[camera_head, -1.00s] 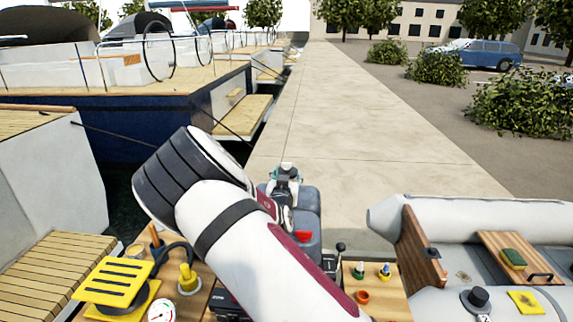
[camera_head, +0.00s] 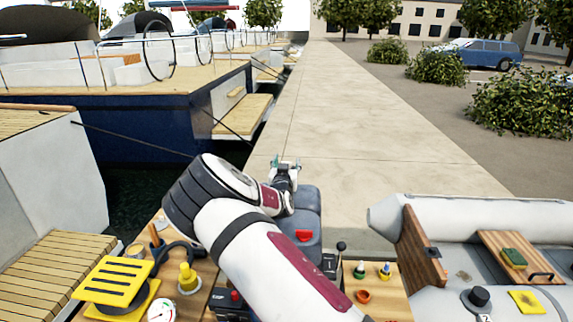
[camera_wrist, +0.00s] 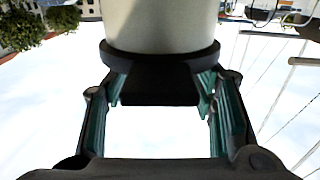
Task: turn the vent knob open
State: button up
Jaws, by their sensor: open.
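My gripper (camera_head: 285,166) is open and empty, raised beyond the cockpit's wooden top, with pale walkway behind it in the head view. In the wrist view its greenish finger pads (camera_wrist: 165,125) stand wide apart with only bright sky between them. A yellow slotted vent-like piece (camera_head: 115,283) stands at the lower left. A yellow knob (camera_head: 187,278) on a pale round base stands just right of it, upright. No label shows which part is the vent knob. My gripper is far from both and touches neither.
A blue-grey canister (camera_head: 308,228) with a red part stands below my gripper. A black-knobbed lever (camera_head: 340,247) and small bottles (camera_head: 384,271) are to its right. A grey inflatable dinghy (camera_head: 455,212) lies at right; a dark blue boat (camera_head: 130,125) is at left.

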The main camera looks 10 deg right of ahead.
jog(key=c, duration=1.2)
